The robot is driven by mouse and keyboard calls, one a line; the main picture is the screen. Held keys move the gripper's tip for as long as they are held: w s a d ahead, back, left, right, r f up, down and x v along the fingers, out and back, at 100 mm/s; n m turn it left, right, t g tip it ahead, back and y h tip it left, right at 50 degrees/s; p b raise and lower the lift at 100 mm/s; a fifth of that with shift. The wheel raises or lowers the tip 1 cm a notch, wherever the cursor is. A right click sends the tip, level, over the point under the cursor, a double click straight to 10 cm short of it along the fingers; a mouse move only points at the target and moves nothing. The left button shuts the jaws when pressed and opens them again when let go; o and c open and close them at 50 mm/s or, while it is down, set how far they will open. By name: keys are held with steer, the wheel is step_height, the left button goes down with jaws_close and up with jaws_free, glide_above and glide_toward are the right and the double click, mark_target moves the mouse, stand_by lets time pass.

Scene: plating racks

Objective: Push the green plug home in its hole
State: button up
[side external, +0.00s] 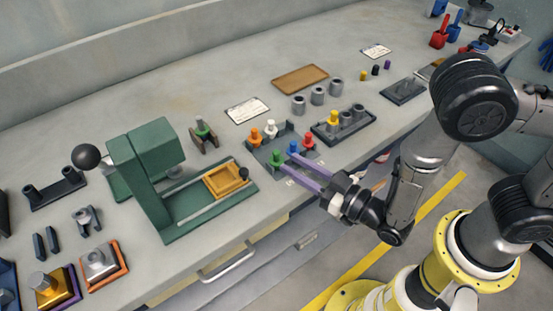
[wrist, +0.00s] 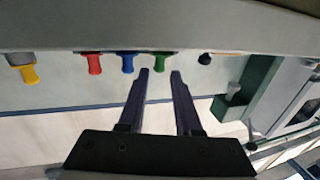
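The green plug (side external: 277,156) stands at the near left corner of a grey rack (side external: 255,155), beside a blue plug (side external: 293,147). In the wrist view the green plug (wrist: 166,62) shows beyond the gap between my fingertips, close to them. My gripper (side external: 284,163) is open, its two purple fingers apart and nothing visibly held. Its fingertips (wrist: 160,72) are near the green plug; I cannot tell whether they touch it. The hole under the green plug is hidden, and how deep the plug sits cannot be told.
A red plug (side external: 308,140), a white plug (side external: 271,128) and an orange plug (side external: 255,137) share the rack. A dark rack (side external: 325,134) with a yellow plug (side external: 333,118) stands to the right. A green press (side external: 150,170) stands to the left.

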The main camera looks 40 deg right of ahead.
mark_target(279, 156)
steer(key=x, duration=0.5)
steer(key=shift+w, duration=0.35)
jaws_close()
